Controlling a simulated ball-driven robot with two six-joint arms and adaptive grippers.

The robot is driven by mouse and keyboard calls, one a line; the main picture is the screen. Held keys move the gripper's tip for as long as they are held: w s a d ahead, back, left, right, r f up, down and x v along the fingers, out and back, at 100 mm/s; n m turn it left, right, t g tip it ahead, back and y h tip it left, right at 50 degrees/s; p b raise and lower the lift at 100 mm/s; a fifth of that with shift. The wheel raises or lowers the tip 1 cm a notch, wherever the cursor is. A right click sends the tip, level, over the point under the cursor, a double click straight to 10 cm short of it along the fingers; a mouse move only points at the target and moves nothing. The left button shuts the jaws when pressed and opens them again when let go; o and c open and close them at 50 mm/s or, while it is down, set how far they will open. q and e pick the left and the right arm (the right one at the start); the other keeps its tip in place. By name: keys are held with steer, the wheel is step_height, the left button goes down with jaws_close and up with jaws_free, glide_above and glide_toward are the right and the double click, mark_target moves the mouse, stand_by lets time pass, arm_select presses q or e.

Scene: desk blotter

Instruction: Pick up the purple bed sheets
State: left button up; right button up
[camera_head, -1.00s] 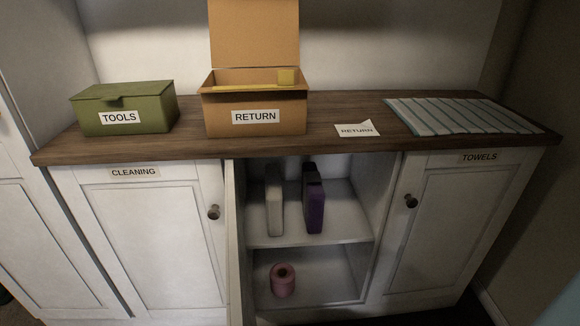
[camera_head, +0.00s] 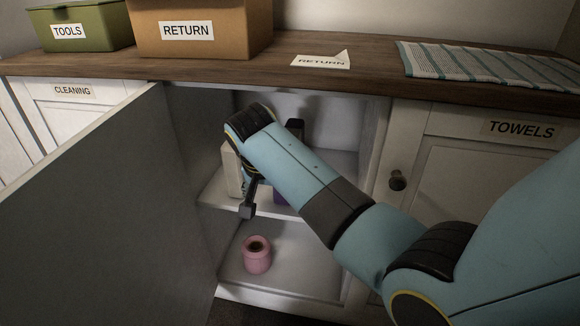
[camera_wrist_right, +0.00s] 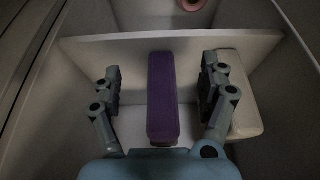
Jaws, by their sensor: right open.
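The purple bed sheets (camera_wrist_right: 163,98), a slim folded block, stand on the cabinet's upper shelf. My right gripper (camera_wrist_right: 160,80) is open, with one finger on each side of the purple sheets in the wrist view. Gaps show between both fingers and the sheets. In the head view one finger of this gripper (camera_head: 248,207) shows low in front of the shelf; the rest is hidden by the arm. My left gripper is not in view.
A whitish folded bundle (camera_wrist_right: 236,95) stands beside the purple sheets, close to one finger; it also shows in the head view (camera_head: 233,170). A pink roll (camera_head: 257,255) stands on the lower shelf. The open grey door (camera_head: 100,190) bounds the opening at left, the TOWELS door (camera_head: 470,190) at right.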

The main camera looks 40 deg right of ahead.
steer(key=w+d+f+b, duration=0.1)
steer(key=d, duration=0.1)
steer(key=w+d+f+b, duration=0.1)
steer(key=w+d, duration=0.1)
steer(key=w+d+f+b, duration=0.1)
steer(key=w+d, duration=0.1)
steer(key=shift+w, duration=0.15)
steer(key=shift+r, duration=0.1)
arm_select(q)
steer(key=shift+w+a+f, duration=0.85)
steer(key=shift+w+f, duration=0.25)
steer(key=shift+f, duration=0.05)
arm_select(e)
jaws_close()
